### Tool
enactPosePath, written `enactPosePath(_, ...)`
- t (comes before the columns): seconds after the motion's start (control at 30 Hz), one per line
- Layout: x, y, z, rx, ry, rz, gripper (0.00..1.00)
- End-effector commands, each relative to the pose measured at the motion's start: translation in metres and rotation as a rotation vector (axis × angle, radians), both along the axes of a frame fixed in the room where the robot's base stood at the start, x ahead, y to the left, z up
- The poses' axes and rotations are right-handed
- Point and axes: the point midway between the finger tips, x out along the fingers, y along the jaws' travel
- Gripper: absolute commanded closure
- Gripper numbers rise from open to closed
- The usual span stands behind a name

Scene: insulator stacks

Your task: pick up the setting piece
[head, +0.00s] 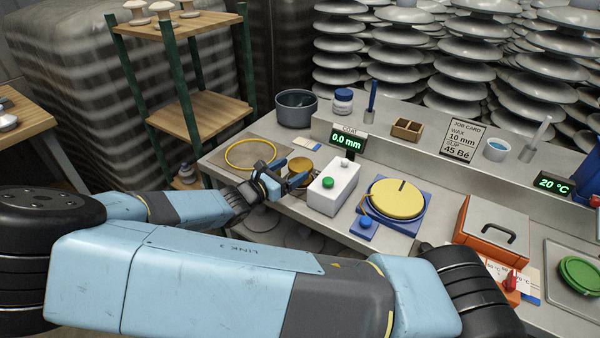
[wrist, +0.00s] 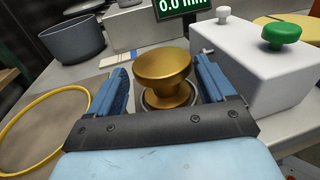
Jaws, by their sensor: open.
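The setting piece appears to be the brass, spool-shaped piece (wrist: 164,76), with a wide rounded top and a narrower neck. It stands upright on a dark round base or ring beside the white box. In the head view the brass piece (head: 301,168) is partly hidden by my gripper. My gripper (head: 290,174) is open and empty, low over the bench. In the wrist view its blue fingers (wrist: 163,70) show on either side of the brass piece, with a gap on both sides. I cannot tell how far the fingertips reach along it.
The white box (head: 333,188) with a green knob stands close on the right. A yellow ring (head: 250,154) lies on a mat to the left. Behind are a grey pot (head: 296,108) and a display reading 0.0 mm (head: 347,140). A yellow disc (head: 397,198) sits further right.

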Motion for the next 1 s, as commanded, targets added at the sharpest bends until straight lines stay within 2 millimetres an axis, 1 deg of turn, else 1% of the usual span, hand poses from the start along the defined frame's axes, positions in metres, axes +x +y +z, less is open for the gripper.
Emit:
enactPosePath(0.1, 0.009, -0.011, -0.001, -0.001, -0.001, -0.002, 0.17)
enactPosePath(0.2, 0.013, -0.016, -0.001, 0.001, -0.001, -0.001, 0.17)
enactPosePath(0.47, 0.014, -0.016, -0.001, 0.001, 0.0, 0.0, 0.17)
enactPosePath(1.0, 0.014, -0.016, -0.001, 0.001, -0.001, 0.0, 0.69)
